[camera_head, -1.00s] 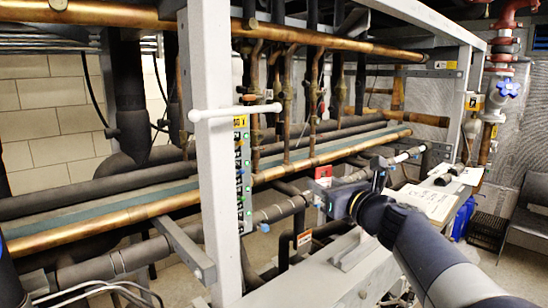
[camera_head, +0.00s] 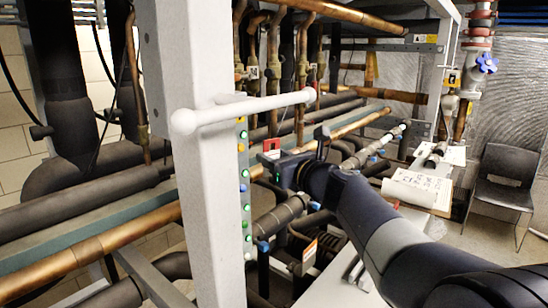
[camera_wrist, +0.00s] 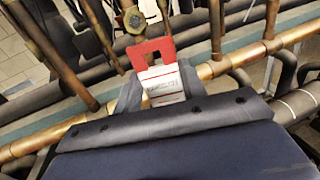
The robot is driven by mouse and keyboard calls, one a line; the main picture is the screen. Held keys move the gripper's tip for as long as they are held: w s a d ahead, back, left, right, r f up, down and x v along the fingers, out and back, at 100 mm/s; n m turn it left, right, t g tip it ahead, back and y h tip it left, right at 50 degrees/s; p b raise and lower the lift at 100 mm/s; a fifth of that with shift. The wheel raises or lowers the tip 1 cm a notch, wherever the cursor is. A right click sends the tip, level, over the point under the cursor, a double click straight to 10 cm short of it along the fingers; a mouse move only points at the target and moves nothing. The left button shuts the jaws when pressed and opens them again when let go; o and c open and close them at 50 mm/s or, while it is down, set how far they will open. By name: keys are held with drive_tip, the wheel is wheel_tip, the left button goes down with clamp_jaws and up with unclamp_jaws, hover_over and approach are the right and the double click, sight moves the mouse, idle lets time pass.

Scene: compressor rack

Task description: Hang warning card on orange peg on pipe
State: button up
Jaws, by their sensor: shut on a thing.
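The warning card (camera_wrist: 155,52) is red at the top, with a rectangular opening, and white with printed lines below. In the wrist view it stands up between the two fingers of my gripper (camera_wrist: 160,88), which is shut on its lower white part. In the head view my gripper (camera_head: 270,164) is just right of the light grey upright, and a red bit of the card (camera_head: 271,145) shows above it. Copper pipes (camera_wrist: 226,66) run behind the card. I cannot make out an orange peg in either view.
The light grey upright (camera_head: 205,190) with a white horizontal bar (camera_head: 245,110) stands close to my gripper's left. Thin vertical pipes (camera_head: 300,75) crowd behind. A clipboard with papers (camera_head: 418,188) lies at right; a chair (camera_head: 500,185) stands beyond.

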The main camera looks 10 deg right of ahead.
drive_tip(key=w+a+f, duration=0.1)
drive_tip(key=w+a, duration=0.5)
idle(0.9)
drive_tip(key=shift+f, duration=0.1)
idle(0.5)
drive_tip(key=o, duration=0.8)
drive_tip(key=shift+s+d, duration=0.1)
drive_tip(key=b+v, duration=0.3)
drive_tip(key=v, duration=0.7)
drive_tip(key=shift+s+d, duration=0.15)
drive_tip(key=shift+s, duration=0.1)
